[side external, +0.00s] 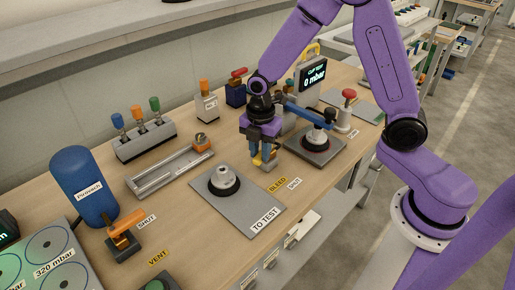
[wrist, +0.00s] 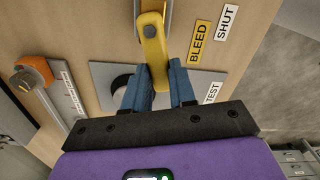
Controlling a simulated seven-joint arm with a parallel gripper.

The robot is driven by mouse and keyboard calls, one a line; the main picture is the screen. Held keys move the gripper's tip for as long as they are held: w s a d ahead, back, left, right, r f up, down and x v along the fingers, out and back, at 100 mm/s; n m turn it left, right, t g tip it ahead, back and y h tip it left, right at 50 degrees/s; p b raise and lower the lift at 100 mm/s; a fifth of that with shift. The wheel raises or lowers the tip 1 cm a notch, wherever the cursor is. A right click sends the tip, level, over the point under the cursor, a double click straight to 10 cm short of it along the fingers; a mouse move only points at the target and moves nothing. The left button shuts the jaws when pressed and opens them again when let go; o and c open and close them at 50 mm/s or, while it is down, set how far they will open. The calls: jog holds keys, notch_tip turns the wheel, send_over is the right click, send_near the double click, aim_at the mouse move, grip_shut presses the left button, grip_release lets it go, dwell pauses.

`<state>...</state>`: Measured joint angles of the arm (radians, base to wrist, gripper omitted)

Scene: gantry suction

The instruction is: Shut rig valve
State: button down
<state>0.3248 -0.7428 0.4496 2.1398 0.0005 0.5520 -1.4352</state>
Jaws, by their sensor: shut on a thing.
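The rig valve's yellow lever (wrist: 153,45) runs down the wrist view from its pivot, tilted slightly. Beside it on the bench lie a yellow BLEED label (wrist: 199,43) and a white SHUT label (wrist: 228,22). My gripper (wrist: 160,85) has its blue fingers on either side of the lever's free end and is shut on it. In the side external view my gripper (side external: 262,160) is low over the bench, and the yellow lever (side external: 257,161) is partly hidden by it. The BLEED label (side external: 278,184) and SHUT label (side external: 295,183) lie just right of it.
A grey TO TEST mat (side external: 251,213) with a suction cup (side external: 223,181) lies in front. A gauge reading 0 mbar (side external: 314,75) and a red-knobbed part (side external: 348,96) stand behind. A slotted rail (side external: 160,180) and an orange-handled valve (side external: 124,225) are left.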

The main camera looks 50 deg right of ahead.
jog(key=n, duration=0.2)
jog(key=s+n, duration=0.1)
jog(key=shift+s+d+n, duration=0.2)
jog(key=shift+d+n, duration=0.15)
jog(key=shift+n, duration=0.05)
jog(key=n, duration=0.1)
jog(key=s+d+n, duration=0.1)
jog(key=n, duration=0.1)
jog(key=shift+n, duration=0.3)
jog(key=n, duration=0.1)
jog(key=d+n, duration=0.1)
jog(key=n, duration=0.1)
jog(key=shift+s+d+n, duration=0.2)
jog(key=shift+s+n, duration=0.1)
jog(key=shift+s, duration=0.05)
jog(key=shift+s+d+n, duration=0.1)
jog(key=shift+d+n, duration=0.25)
jog(key=shift+n, duration=0.6)
jog(key=shift+d+n, duration=0.35)
jog(key=shift+n, duration=0.6)
jog(key=c, duration=0.9)
grip_release()
jog(key=shift+r, duration=0.1)
